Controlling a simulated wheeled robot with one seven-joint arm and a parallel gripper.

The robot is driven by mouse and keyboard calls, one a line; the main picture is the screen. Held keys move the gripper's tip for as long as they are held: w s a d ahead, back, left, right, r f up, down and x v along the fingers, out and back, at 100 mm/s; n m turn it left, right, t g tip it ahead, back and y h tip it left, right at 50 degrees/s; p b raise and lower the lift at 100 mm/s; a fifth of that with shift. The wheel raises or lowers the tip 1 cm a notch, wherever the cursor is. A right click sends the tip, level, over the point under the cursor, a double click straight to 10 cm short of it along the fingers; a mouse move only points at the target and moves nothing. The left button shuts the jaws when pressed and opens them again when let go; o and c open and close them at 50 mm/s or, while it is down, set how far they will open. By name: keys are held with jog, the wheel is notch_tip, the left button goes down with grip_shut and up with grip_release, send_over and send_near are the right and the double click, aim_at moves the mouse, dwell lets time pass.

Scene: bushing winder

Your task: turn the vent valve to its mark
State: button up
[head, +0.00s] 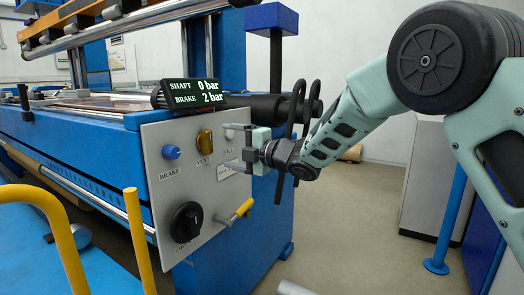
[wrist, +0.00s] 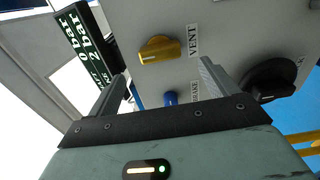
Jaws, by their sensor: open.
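The yellow vent valve knob (head: 204,141) sits on the grey control panel (head: 215,185), above its VENT label. It also shows in the wrist view (wrist: 159,49), with its raised grip running nearly side to side and the VENT label (wrist: 193,40) on its right. I cannot make out a mark around it. My gripper (head: 228,147) is in front of the panel, right of the knob in the head view. In the wrist view my gripper (wrist: 162,70) is open and empty, with the knob beyond the fingertips, between their lines. The fingers appear apart from the knob.
A blue BRAKE knob (head: 171,152), a black rotary switch (head: 186,220) and a yellow-handled lever (head: 240,210) share the panel. A display (head: 193,93) above reads SHAFT 0 bar, BRAKE 2 bar. Yellow rails (head: 137,240) stand at the front left. Open floor lies right of the machine.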

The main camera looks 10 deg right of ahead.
jog(key=v, duration=1)
jog(key=shift+p, duration=0.4)
jog(key=s+f+m+g+h, duration=0.3)
jog(key=s+f+m+h, duration=0.6)
jog(key=s+m, duration=0.55)
jog(key=s+d+f+m+g+h, duration=0.2)
jog(key=s+d+f+m+g, duration=0.15)
jog(key=s, duration=0.85)
jog(key=s+d+f+m+g+h, duration=0.2)
jog(key=s+f+m+g+h, duration=0.15)
jog(key=s, duration=0.95)
notch_tip(320, 180, up, 32)
jog(key=g+p, duration=0.1)
jog(key=p, duration=3)
jog(key=shift+f+y, duration=0.15)
jog(key=shift+y, duration=0.3)
jog(key=shift+n, duration=0.25)
